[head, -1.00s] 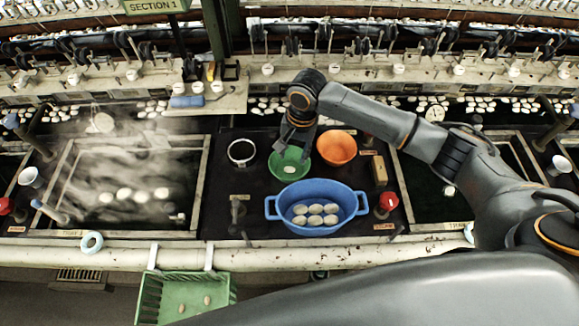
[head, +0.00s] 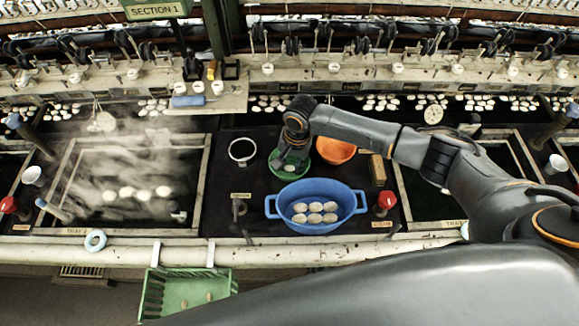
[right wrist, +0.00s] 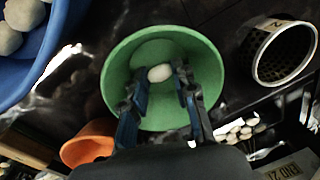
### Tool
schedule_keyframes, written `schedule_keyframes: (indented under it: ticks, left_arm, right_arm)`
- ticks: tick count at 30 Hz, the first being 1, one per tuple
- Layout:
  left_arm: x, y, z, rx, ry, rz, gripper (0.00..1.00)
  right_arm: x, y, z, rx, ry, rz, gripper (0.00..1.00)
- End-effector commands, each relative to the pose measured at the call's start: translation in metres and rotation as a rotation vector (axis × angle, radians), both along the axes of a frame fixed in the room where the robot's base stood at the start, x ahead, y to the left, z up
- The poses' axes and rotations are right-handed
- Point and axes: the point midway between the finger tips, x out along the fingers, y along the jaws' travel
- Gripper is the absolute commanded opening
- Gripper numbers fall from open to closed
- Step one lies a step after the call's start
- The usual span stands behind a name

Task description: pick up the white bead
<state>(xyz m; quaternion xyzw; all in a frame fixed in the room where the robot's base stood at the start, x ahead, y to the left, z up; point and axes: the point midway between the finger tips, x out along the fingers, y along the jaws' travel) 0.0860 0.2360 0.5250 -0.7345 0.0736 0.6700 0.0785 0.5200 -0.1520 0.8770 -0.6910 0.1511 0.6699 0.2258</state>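The white bead (right wrist: 160,73) is a small oval piece lying in the green bowl (right wrist: 116,75), as the right wrist view shows. The green bowl also shows in the head view (head: 279,169), where my gripper and wrist cover part of it. My right gripper (right wrist: 177,68) reaches down into the bowl with its two fingers apart. The fingertips are near the bead, one close to its right edge; I cannot tell whether they touch it. In the head view the right gripper (head: 291,160) is over the bowl. My left gripper is not in view.
A blue basin (head: 290,228) with several white cocoons stands in front of the bowl. An orange bowl (head: 337,150) is to the right, a black cup with a white rim (head: 242,151) to the left. A steaming basin (head: 130,180) lies further left. A green crate (head: 150,295) hangs below the front edge.

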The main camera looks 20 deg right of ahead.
Motion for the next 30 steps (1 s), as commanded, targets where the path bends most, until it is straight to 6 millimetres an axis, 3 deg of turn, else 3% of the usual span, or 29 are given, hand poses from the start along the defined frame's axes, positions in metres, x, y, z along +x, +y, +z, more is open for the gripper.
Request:
schedule_keyframes:
  ticks: [11, 17, 21, 30]
  left_arm:
    - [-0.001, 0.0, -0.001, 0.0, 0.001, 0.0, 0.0]
    - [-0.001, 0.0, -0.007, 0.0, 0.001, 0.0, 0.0]
    - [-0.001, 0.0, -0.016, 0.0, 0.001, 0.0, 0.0]
    - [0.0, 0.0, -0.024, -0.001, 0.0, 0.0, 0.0]
  right_arm:
    - [0.0, 0.0, 0.001, 0.0, 0.0, 0.0, 0.2]
    - [0.001, 0.0, 0.011, 0.002, -0.002, 0.001, 0.19]
    - [-0.001, 0.001, 0.034, 0.004, -0.004, 0.002, 0.19]
    - [-0.047, 0.021, 0.091, 0.003, -0.004, 0.005, 0.19]
